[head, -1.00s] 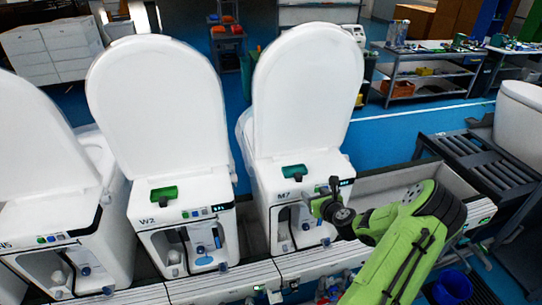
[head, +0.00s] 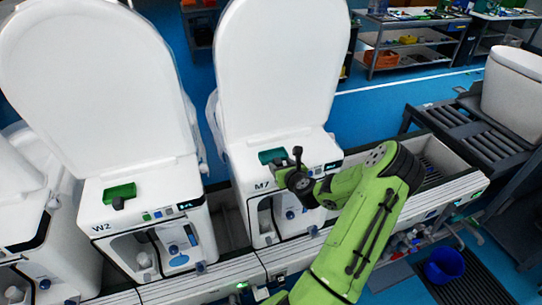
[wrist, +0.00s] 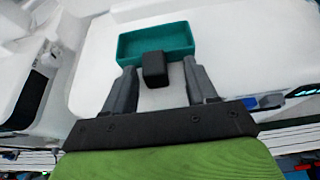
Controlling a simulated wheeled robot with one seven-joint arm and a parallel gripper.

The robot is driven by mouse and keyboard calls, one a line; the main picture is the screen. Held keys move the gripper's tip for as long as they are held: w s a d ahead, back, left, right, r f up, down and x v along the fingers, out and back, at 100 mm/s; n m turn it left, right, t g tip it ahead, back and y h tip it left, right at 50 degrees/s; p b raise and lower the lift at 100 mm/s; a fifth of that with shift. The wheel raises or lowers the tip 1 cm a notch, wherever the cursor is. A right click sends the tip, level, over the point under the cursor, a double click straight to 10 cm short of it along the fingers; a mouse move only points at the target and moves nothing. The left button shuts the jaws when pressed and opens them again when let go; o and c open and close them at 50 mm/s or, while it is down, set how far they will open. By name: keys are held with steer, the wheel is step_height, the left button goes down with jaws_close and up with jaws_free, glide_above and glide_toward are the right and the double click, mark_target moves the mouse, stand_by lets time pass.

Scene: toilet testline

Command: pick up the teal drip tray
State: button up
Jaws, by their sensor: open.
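The teal drip tray (head: 270,155) sits in the top of the toilet unit marked M7 (head: 262,206). In the wrist view the tray (wrist: 152,38) is a shallow rectangular box with a black block-shaped handle (wrist: 155,68) on its near side. My gripper (wrist: 155,84) is open, with one grey finger on each side of the handle and the fingertips close to the tray's near wall. In the head view my gripper (head: 292,165) is over the front of M7 and partly hides the handle.
A green tray (head: 119,193) sits in the unit marked W2 on the left. M7's tall white raised lid (head: 280,65) stands behind the teal tray. A control panel with buttons (head: 322,170) is close to my wrist.

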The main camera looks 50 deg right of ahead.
steer(key=shift+w+d+f, duration=0.1)
steer(key=shift+w, duration=0.1)
steer(key=shift+s+a+r, duration=0.4)
steer(key=shift+a+r, duration=0.05)
steer(key=shift+a, duration=0.25)
steer(key=shift+c, duration=2.5)
steer(key=shift+w+d+f, duration=0.15)
steer(key=shift+d+f, duration=0.05)
steer(key=shift+d, duration=0.15)
steer(key=c, duration=0.5)
steer(key=shift+a+r, duration=0.1)
steer(key=shift+a, duration=0.05)
jaws_close()
